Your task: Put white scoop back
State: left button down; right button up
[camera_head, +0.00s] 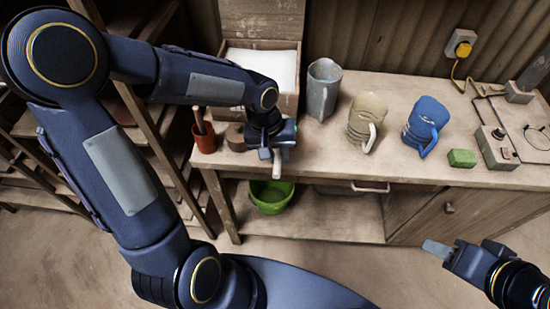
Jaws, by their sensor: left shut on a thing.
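My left gripper (274,150) is at the front edge of the workbench, in front of an open wooden box (287,103) of white material. It is shut on a small pale piece, which looks like the white scoop (277,168). The scoop's lower end hangs below the jaws; the rest is hidden by the gripper. My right gripper (437,249) is at the lower right, in front of the bench and apart from everything. Its fingers show as one grey block, so I cannot tell whether they are open.
A terracotta cup (206,141) with a handle in it stands left of my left gripper. A grey jug (322,92), beige jug (366,118) and blue jug (426,122) stand on the bench, with a green block (462,158) further right. A green bowl (270,200) is on the lower shelf.

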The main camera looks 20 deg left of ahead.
pick_arm(q)
jog(key=shift+w+a+f, duration=0.1)
jog(key=shift+a+f, duration=0.1)
jog(key=shift+f, duration=0.05)
jog(key=shift+w+a+f, duration=0.1)
jog(key=shift+a+f, duration=0.05)
jog(key=shift+f, duration=0.8)
jog(key=shift+w+a+f, duration=0.1)
jog(key=shift+a+f, duration=0.05)
jog(key=shift+f, duration=0.8)
jog(key=shift+f, duration=0.2)
jog(key=c, duration=1.3)
grip_release()
jog(key=shift+r, duration=0.15)
